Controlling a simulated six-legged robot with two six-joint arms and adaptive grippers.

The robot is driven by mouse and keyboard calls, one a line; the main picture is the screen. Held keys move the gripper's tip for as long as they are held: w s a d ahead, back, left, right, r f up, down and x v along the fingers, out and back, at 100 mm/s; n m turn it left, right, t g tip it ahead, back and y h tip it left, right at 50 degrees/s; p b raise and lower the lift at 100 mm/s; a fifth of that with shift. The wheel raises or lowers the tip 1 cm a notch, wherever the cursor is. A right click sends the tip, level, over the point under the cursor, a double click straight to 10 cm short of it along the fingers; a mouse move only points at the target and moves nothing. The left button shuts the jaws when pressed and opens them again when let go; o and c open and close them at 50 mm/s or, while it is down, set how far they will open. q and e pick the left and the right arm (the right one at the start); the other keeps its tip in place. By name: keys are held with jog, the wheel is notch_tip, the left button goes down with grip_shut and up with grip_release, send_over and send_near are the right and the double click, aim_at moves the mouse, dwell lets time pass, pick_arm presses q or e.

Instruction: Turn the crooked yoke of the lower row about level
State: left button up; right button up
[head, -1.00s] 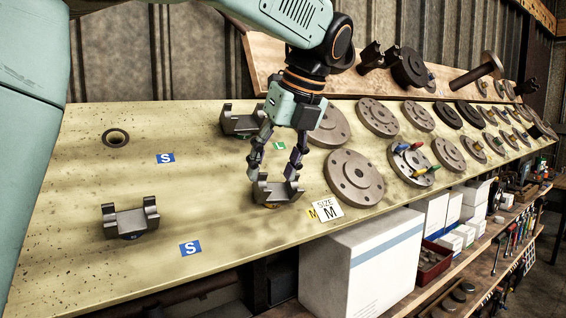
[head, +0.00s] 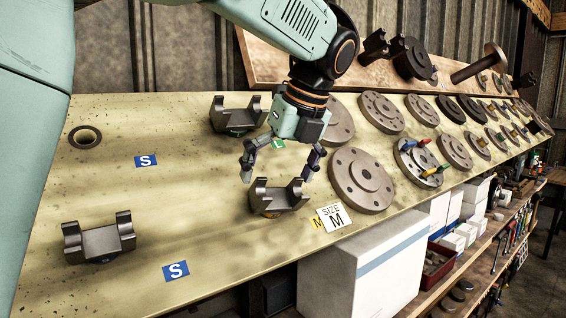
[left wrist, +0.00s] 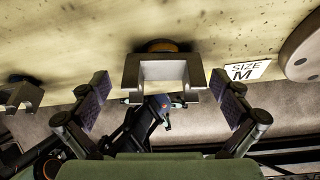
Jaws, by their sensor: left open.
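The lower row on the sloping board holds a grey U-shaped yoke (head: 278,197) beside the size M card and another yoke (head: 98,240) at the far left. My left gripper (head: 278,176) is open around the upper part of the yoke by the card, one finger on each side. In the left wrist view this yoke (left wrist: 133,78) sits between the spread fingers (left wrist: 163,100), with clear gaps on both sides. It looks about square to the gripper there. An orange-brown round part shows behind it. The far-left yoke looks slightly tilted in the head view.
An upper-row yoke (head: 236,117) sits just behind my left gripper. A large flange disc (head: 361,181) is close on its right. The size M card (head: 331,217) is near the board's front edge. Blue S labels (head: 176,271) mark the left, which has bare room.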

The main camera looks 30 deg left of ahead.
aim_at(274, 193)
pick_arm(q)
jog(key=x, duration=0.4)
jog(key=shift+w+d, duration=0.15)
jog(key=shift+d, duration=0.15)
jog(key=shift+a+f, duration=0.2)
jog(key=shift+f, duration=0.05)
jog(key=shift+d, duration=0.1)
jog(key=c, duration=1.6)
jog(key=o, duration=1.2)
jog(key=c, duration=1.2)
jog(key=shift+c, duration=0.4)
